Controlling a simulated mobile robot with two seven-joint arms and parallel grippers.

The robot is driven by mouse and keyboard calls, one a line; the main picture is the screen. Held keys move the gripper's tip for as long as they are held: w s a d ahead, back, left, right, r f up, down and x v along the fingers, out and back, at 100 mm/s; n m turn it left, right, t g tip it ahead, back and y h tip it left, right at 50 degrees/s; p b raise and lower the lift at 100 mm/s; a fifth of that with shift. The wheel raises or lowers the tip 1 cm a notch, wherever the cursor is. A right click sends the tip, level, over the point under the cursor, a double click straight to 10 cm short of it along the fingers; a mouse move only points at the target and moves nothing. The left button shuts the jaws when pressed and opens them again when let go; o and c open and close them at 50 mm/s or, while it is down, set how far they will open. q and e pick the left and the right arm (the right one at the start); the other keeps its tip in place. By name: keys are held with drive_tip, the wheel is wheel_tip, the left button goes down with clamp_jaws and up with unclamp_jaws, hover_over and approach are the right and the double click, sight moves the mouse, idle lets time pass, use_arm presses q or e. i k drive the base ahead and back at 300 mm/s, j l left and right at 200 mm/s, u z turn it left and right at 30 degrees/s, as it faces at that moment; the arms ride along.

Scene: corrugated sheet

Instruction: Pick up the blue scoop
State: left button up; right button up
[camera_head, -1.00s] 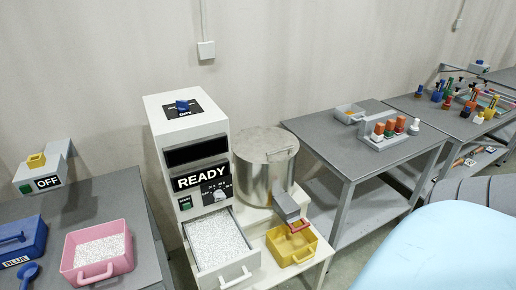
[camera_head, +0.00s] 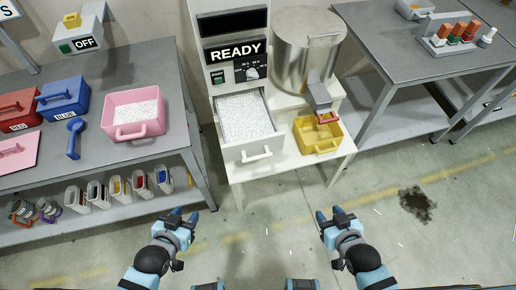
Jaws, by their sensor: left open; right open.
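My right gripper (camera_head: 331,216) is open and empty in front of the white machine stand, far from the scoop.
A red box (camera_head: 18,108) and a pink lid (camera_head: 17,150) are also on the left table. Its lower shelf holds several small containers (camera_head: 118,190). The machine's open drawer (camera_head: 248,150) of granules juts forward beside a yellow bin (camera_head: 318,146).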

sight(76, 125)
drive_tip(key=u, duration=1.5)
